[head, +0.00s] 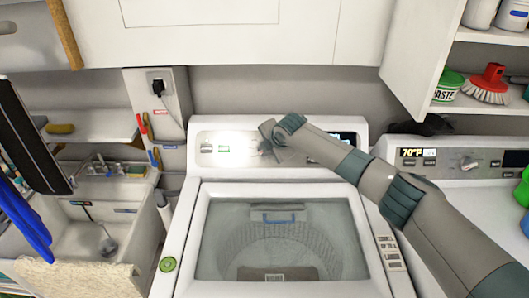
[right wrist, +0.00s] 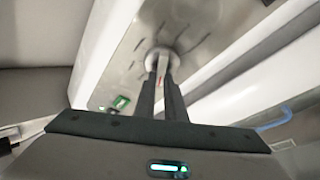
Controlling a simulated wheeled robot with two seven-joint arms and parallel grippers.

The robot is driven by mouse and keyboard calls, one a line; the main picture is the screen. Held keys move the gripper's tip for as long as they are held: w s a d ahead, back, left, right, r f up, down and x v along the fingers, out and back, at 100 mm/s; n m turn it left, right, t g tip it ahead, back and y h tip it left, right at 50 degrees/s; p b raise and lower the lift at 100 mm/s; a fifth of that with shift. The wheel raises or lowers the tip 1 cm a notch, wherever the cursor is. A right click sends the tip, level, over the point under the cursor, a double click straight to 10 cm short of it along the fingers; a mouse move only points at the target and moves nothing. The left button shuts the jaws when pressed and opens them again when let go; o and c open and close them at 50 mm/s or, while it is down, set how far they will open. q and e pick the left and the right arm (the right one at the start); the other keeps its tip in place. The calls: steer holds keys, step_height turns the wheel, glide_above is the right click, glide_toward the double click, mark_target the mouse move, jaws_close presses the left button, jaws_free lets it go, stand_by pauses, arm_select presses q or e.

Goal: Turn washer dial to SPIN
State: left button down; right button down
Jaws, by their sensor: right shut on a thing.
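The washer (head: 186,230) is a white top-loader with a clear lid over its drum. Its control panel (head: 215,135) has a bright glare on the left and a small display on the right. My right gripper (head: 266,142) reaches the middle of this panel, where it covers the dial in the head view. In the right wrist view the round metallic dial (right wrist: 160,55) sits on the panel between the tips of my right gripper (right wrist: 162,80), which is shut on it. The dial's setting and any SPIN label are not readable. My left gripper is not in view.
A second machine (head: 465,162) with a "70°F" display stands at the right. A sink (head: 90,225) is at the left. An open shelf (head: 485,112) with a red brush (head: 488,85) hangs at the upper right. White cabinets (head: 240,50) run above the washer.

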stand_by(0.4)
steer(key=c, duration=1.8)
jaws_free()
steer(key=shift+r, duration=0.1)
steer(key=shift+b+v, duration=2.85)
steer(key=shift+v, duration=5.75)
